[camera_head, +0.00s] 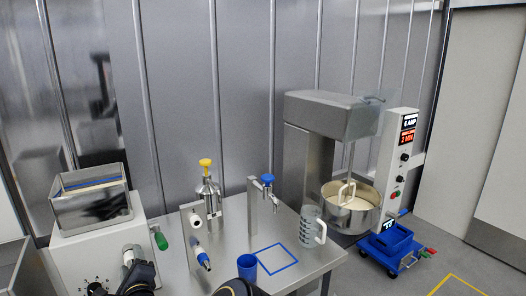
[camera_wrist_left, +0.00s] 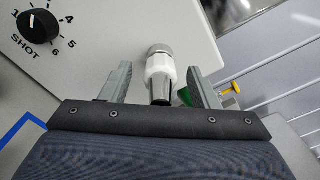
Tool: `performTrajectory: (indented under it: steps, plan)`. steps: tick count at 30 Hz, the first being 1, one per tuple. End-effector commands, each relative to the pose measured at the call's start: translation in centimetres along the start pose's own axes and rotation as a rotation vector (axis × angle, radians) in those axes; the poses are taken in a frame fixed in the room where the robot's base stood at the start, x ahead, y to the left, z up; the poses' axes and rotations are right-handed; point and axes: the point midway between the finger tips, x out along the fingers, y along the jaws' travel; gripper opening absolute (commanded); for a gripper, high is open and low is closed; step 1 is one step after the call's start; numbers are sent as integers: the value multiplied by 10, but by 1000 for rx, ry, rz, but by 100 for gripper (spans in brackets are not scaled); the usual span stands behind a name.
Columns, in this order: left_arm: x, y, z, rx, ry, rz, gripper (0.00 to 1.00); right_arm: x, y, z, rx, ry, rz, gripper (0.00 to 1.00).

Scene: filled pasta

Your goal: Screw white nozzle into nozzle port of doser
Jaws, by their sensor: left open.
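The doser (camera_head: 105,255) is the pale machine with a steel hopper at the left in the head view. In the left wrist view the white nozzle (camera_wrist_left: 160,66), a white collar with a metal tip, sits at the metal nozzle port (camera_wrist_left: 159,49) on the doser's front. How far it is threaded I cannot tell. My left gripper (camera_wrist_left: 160,86) is open, with one finger on each side of the nozzle and visible gaps. In the head view my left gripper (camera_head: 136,278) is dark at the lower edge, below the port. My right gripper (camera_head: 236,288) barely shows at the bottom edge.
A stand (camera_head: 193,238) with a blue-tipped nozzle (camera_head: 203,259) is right of the doser. A mixer (camera_head: 305,150) stands behind at right. A green handle (camera_head: 161,241) juts from the doser.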

Motion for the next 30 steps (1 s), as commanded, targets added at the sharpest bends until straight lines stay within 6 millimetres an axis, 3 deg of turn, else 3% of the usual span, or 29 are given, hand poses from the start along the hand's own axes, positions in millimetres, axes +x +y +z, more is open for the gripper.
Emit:
performTrajectory:
  steps: [4, 12, 20, 27, 30]
  plan:
    - [0, 3, -1, -201, -2, 0, 55, 10, 5, 5, 0, 1, 0, 36]
    - [0, 3, -1, -884, -1, -1, 55, 37, 17, 18, 0, 0, 0, 36]
    - [0, 2, -1, -1168, -1, -2, 55, 48, 22, 24, 0, 1, 0, 36]
    - [0, 5, -2, -1794, 0, -3, 55, 80, 37, 40, 0, 0, 0, 36]
    - [0, 3, -1, -1956, 0, -3, 55, 86, 40, 44, 0, 0, 0, 36]
